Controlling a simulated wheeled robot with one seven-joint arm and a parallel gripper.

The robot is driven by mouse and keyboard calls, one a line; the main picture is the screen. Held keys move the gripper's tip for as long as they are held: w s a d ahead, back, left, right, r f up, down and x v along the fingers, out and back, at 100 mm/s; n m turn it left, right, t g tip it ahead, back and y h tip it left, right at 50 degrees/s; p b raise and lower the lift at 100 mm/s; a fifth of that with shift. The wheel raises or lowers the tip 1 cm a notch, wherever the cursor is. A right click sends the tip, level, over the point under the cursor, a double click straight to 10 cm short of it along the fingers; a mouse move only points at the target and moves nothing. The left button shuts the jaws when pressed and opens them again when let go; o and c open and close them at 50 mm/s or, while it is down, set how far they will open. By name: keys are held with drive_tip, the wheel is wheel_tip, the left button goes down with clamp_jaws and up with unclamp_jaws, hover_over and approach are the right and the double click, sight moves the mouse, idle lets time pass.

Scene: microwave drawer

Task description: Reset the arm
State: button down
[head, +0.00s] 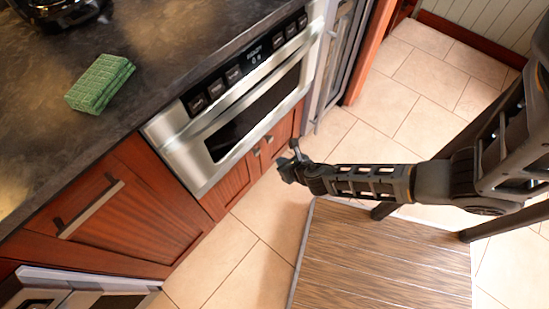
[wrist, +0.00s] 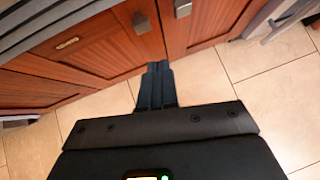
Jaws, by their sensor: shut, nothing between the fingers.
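My gripper (head: 285,164) is at the end of my arm, which reaches in from the right in the head view. It hangs in free space in front of the lower cabinet doors, below the microwave drawer (head: 240,112). In the wrist view, the fingers of my gripper (wrist: 158,68) are together with nothing between them, pointing toward the cabinet doors (wrist: 200,22) and apart from them. The microwave drawer is steel with a dark window and looks shut.
A green sponge (head: 100,84) lies on the dark countertop (head: 150,40). A wooden drawer (head: 110,215) with a bar handle is at the left. A wood-topped surface (head: 385,260) lies below my arm. Tiled floor (head: 240,265) is clear between it and the cabinets.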

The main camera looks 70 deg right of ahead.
drive_tip(key=v, duration=0.3)
drive_tip(key=shift+s+d+r, duration=0.1)
drive_tip(key=shift+s+r, duration=0.15)
drive_tip(key=shift+s, duration=0.2)
drive_tip(key=s+a+r+m+t+y, duration=0.1)
drive_tip(key=s+a+r+m+y, duration=0.15)
drive_tip(key=a+r+m, duration=0.45)
drive_tip(key=s+a+r+m+t+y, duration=0.2)
drive_tip(key=s+a+r+m, duration=0.3)
drive_tip(key=r, duration=0.3)
drive_tip(key=a+r+m+t, duration=0.2)
drive_tip(key=a+r+m, duration=0.2)
drive_tip(key=r+m, duration=0.4)
drive_tip(key=a+r+m+t+y, duration=0.1)
drive_tip(key=a+r+m, duration=0.3)
drive_tip(key=r, duration=1.3)
drive_tip(key=m+t, duration=0.1)
drive_tip(key=m, duration=0.3)
drive_tip(key=shift+w+a+m, duration=0.25)
drive_tip(key=shift+a+m, duration=0.15)
drive_tip(key=shift+r, duration=0.1)
